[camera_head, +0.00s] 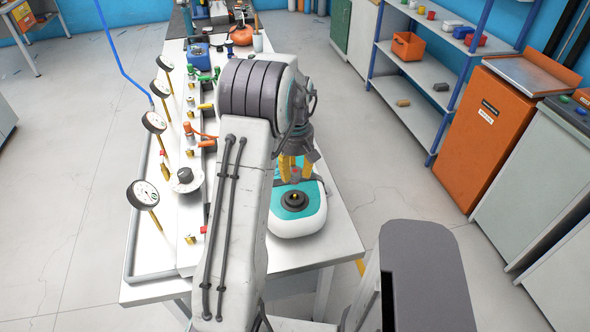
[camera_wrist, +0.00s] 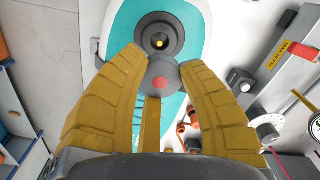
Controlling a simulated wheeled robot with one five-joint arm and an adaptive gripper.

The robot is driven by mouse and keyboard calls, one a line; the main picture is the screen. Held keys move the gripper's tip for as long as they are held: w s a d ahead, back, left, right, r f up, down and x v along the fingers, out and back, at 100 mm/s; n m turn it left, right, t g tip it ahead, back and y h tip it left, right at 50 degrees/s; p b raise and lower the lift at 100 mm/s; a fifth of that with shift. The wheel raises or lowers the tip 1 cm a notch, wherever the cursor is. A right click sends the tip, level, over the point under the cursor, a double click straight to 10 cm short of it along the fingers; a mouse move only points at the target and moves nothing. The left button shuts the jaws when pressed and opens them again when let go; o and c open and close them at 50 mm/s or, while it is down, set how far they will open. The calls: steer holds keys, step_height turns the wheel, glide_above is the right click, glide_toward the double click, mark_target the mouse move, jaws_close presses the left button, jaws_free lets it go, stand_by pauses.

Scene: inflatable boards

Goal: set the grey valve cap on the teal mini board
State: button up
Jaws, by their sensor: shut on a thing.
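The teal mini board (camera_head: 312,219), teal and white with rounded ends, lies on the white workbench under my gripper. Its dark round valve (camera_head: 294,200) has a small yellow centre and shows uncovered; the valve also shows in the wrist view (camera_wrist: 159,38). My gripper (camera_head: 295,172) has yellow fingers and points down over the board. In the wrist view the fingertips (camera_wrist: 160,72) are shut on the grey valve cap (camera_wrist: 161,80), a round grey piece with a red centre. The cap appears above the board, just beside the valve, and overlaps the valve's edge in that view.
Several pressure gauges (camera_head: 153,122) and small valves line the bench's left side, beside a grey round piece (camera_head: 185,176). A blue box (camera_head: 198,53) and an orange item (camera_head: 242,35) stand farther back. Shelves (camera_head: 430,70) and an orange cabinet (camera_head: 497,128) stand right, across clear floor.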

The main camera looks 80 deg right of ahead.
steer(key=b, duration=0.4)
glide_above(295, 195)
steer(key=shift+f, duration=2.55)
steer(key=shift+f+b, duration=1.05)
steer(key=shift+f, duration=0.35)
steer(key=o, duration=1.1)
steer(key=shift+o, duration=0.2)
step_height(295, 195, up, 12)
stand_by(0.4)
